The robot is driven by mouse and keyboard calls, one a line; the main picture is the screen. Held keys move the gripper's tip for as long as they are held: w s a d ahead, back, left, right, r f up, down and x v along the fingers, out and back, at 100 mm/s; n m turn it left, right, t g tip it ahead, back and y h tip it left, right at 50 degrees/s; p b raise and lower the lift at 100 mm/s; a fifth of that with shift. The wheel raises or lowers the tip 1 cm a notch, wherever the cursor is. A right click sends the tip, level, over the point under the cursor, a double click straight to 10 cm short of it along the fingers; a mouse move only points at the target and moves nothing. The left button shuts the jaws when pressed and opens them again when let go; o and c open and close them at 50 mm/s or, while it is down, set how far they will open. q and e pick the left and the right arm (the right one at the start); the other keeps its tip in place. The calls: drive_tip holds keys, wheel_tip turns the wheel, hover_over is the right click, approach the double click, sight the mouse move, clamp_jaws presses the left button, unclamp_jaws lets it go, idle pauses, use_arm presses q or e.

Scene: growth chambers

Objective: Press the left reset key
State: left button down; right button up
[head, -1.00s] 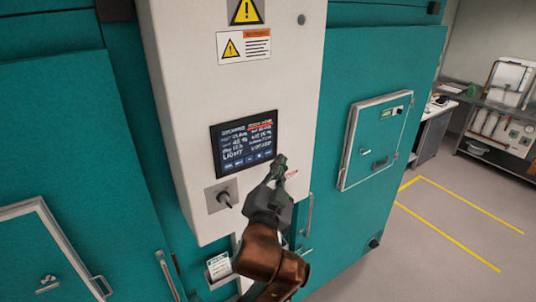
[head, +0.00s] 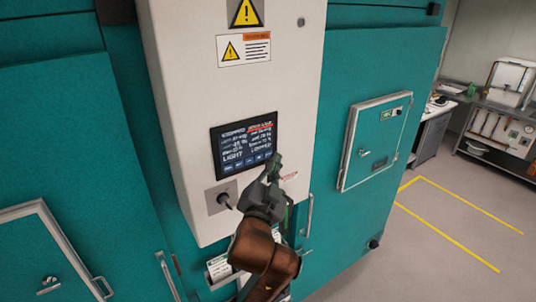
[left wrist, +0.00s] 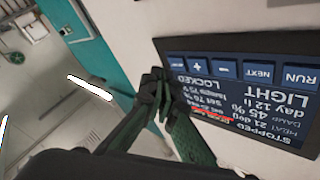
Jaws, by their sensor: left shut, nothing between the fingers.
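A dark control screen (head: 247,143) is set in the white panel, with a row of blue keys along its bottom edge. In the left wrist view the screen (left wrist: 250,95) appears upside down, with keys RUN, NEXT, minus and plus. The end key (left wrist: 175,59) beyond plus has small, blurred lettering; it seems to be the reset key. My left gripper (head: 275,160) is shut and empty at the screen's lower right corner. In the left wrist view its fingertips (left wrist: 157,77) are beside that end key; I cannot tell whether they touch the panel.
A knob switch (head: 223,199) sticks out below the screen. Warning labels (head: 243,47) are above it. Teal chamber walls flank the white panel, with a small framed door (head: 375,140) at right. The floor at right is open, with yellow lines and a bench (head: 500,140) beyond.

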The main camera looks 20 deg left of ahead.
idle(0.4)
use_arm(q)
drive_tip(key=shift+a, duration=0.1)
idle(0.3)
drive_tip(key=shift+w+a+p, duration=0.2)
drive_tip(key=shift+p, duration=0.15)
drive_tip(key=shift+w+a, duration=0.2)
drive_tip(key=shift+a, duration=0.1)
idle(0.6)
drive_tip(key=shift+s+d, duration=0.1)
drive_tip(key=shift+d, duration=0.05)
drive_tip(key=shift+s+d, duration=0.15)
drive_tip(key=shift+s+d+p, duration=0.2)
drive_tip(key=shift+d+p, duration=0.15)
